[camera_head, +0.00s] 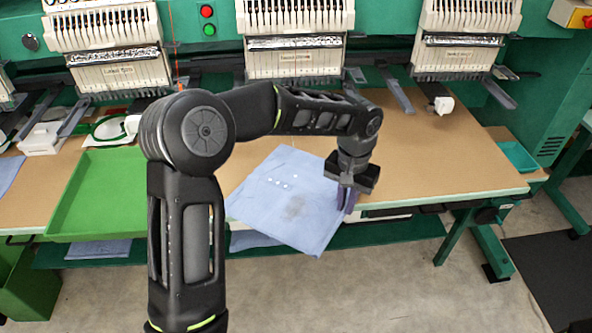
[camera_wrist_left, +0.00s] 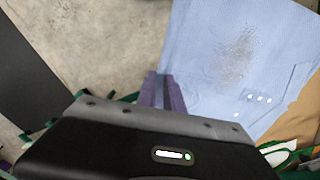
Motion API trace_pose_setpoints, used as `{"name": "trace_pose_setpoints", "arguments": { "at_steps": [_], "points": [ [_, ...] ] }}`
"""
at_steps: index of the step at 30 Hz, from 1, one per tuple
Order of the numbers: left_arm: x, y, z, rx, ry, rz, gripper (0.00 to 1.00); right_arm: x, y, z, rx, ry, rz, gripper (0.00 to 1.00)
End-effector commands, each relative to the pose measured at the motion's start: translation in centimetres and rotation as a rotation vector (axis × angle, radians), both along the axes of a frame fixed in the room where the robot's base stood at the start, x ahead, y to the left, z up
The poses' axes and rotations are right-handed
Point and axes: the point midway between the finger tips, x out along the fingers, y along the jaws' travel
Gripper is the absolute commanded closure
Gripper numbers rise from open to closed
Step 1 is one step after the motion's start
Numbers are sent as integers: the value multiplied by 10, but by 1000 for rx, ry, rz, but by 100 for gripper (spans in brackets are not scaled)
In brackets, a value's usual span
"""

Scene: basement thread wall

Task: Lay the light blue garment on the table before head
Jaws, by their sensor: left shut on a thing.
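The light blue garment (camera_head: 270,205) is spread nearly flat at the front edge of the table (camera_head: 435,165), below the middle embroidery head (camera_head: 295,50). Its near part reaches out past the edge. It has a grey smudge and several small white dots. My left gripper (camera_head: 345,199) is at the garment's right side, its purple fingers shut on that edge. In the left wrist view the garment (camera_wrist_left: 215,50) extends up and right from the fingers (camera_wrist_left: 163,92). I cannot tell how much of it rests on the table. My right gripper is not in view.
A green tray (camera_head: 100,195) is on the left of the table, and a small teal tray (camera_head: 517,156) at its right end. More embroidery heads stand left (camera_head: 118,65) and right (camera_head: 458,55). Blue cloth (camera_head: 98,249) lies below the table. The table's right part is mostly clear.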

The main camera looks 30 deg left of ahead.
Motion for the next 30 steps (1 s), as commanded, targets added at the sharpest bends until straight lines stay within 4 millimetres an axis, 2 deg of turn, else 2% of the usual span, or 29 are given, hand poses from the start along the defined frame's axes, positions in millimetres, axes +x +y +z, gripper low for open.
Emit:
{"name": "trace_pose_setpoints", "arguments": {
  "at_steps": [7, 11, 14, 18, 24, 27, 30],
  "points": [
    [-3, 4, 0, 3, -2, -20, 100, 0, 0, -1, 0, 0, 0, 75],
    [-20, 20, -2, 14, -3, -117, 100, 0, 0, -7, 0, -1, 0, 75],
    [-44, 40, -4, 26, -4, -253, 100, 1, 0, -13, 1, -1, 0, 75],
    [-92, 71, -12, 36, 0, -490, 100, 1, 0, -23, 1, -3, 0, 75],
    [-157, 95, -27, 28, -4, -791, 100, 2, 0, -33, 2, -6, 0, 75],
    [-175, 99, -32, 23, -9, -878, 100, 2, 0, -35, 3, -6, 0, 75],
    [-182, 100, -33, 20, -11, -917, 100, 2, 0, -35, 3, -7, 1, 75]
  ]
}}
